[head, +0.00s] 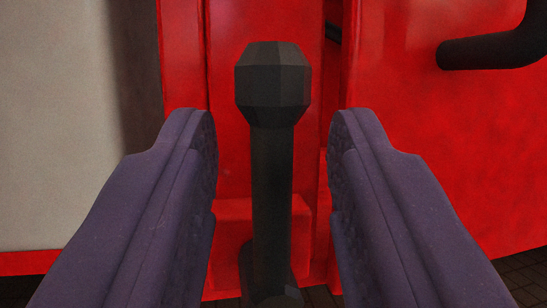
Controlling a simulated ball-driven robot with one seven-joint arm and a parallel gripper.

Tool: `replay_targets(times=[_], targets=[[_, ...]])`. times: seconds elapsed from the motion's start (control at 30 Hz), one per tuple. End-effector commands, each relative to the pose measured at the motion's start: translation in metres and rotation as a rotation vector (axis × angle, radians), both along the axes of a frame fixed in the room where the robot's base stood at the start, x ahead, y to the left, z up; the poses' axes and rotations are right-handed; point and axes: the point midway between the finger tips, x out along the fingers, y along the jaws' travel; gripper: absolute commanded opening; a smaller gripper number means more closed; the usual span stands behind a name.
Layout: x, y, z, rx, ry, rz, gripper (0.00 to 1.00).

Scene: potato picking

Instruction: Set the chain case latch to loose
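A black latch lever (271,170) with a faceted knob on top stands upright in the middle of the head view, in front of a red panel. I take it to be the chain case latch. My gripper (273,135) is open, with one purple finger on each side of the lever. Clear gaps show between the lever and both fingers, so they do not appear to touch it. The lever's base shows only partly at the bottom edge.
Red casing (440,150) fills the right side, with a dark curved handle (490,48) at the upper right. A pale grey panel (60,120) stands at the left. Dark paved floor (525,275) shows at the lower right.

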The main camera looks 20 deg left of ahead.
Motion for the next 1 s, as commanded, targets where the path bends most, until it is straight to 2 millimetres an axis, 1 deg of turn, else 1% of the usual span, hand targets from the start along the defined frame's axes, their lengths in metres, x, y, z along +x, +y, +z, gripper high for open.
replay_targets(times=[0.13, 0.33, 0.4, 0.5, 0.6, 0.9, 1.0], targets=[[-0.015, -0.005, -0.006, -0.001, 0.003, 0.002, 0.39], [-0.048, -0.017, -0.020, -0.001, 0.002, 0.002, 0.39], [-0.057, -0.021, -0.024, -0.001, 0.000, 0.001, 0.39], [-0.064, -0.023, -0.028, 0.000, -0.001, 0.001, 0.39], [-0.067, -0.025, -0.029, 0.000, -0.001, 0.000, 0.39], [-0.067, -0.024, -0.029, -0.001, -0.001, 0.000, 0.39], [-0.067, -0.024, -0.026, -0.001, -0.001, 0.000, 0.39]])
